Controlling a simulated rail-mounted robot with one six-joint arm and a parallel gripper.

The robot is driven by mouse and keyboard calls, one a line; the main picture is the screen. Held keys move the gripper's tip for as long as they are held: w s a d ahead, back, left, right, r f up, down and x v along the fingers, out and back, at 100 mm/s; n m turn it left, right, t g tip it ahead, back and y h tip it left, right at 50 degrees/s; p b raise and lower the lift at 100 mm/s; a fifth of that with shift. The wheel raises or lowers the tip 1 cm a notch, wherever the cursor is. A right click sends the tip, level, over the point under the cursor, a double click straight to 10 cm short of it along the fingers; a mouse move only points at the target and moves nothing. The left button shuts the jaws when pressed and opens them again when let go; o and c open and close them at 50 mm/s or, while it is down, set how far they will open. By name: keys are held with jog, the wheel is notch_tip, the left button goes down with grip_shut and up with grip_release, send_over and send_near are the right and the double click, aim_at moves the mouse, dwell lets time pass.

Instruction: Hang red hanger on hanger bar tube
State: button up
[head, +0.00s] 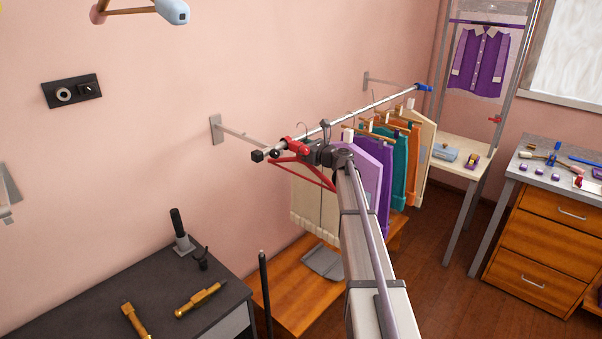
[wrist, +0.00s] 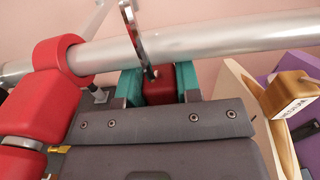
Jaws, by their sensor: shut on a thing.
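The hanger bar tube (head: 385,101) is a shiny metal rod running from the wall brackets' front end toward the back right. It crosses the top of the wrist view (wrist: 220,38). The red hanger (head: 316,172) hangs below the tube's near end in the head view. My gripper (head: 327,153) is beside the tube there. In the wrist view, the teal fingers of my gripper (wrist: 158,84) are shut on the red hanger's block (wrist: 158,88), just below the tube. Its metal hook (wrist: 130,28) rises across the tube; I cannot tell whether it rests on it.
A red ring (wrist: 60,62) surrounds the tube left of the hook. Several garments, including a teal one (head: 400,165), hang farther along it. A dark table (head: 150,290) with brass-coloured tools stands front left. A wooden bench (head: 290,295) lies below.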

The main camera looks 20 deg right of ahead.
jog(key=shift+v, duration=3.3)
jog(key=v, duration=3)
jog(key=shift+r, duration=0.1)
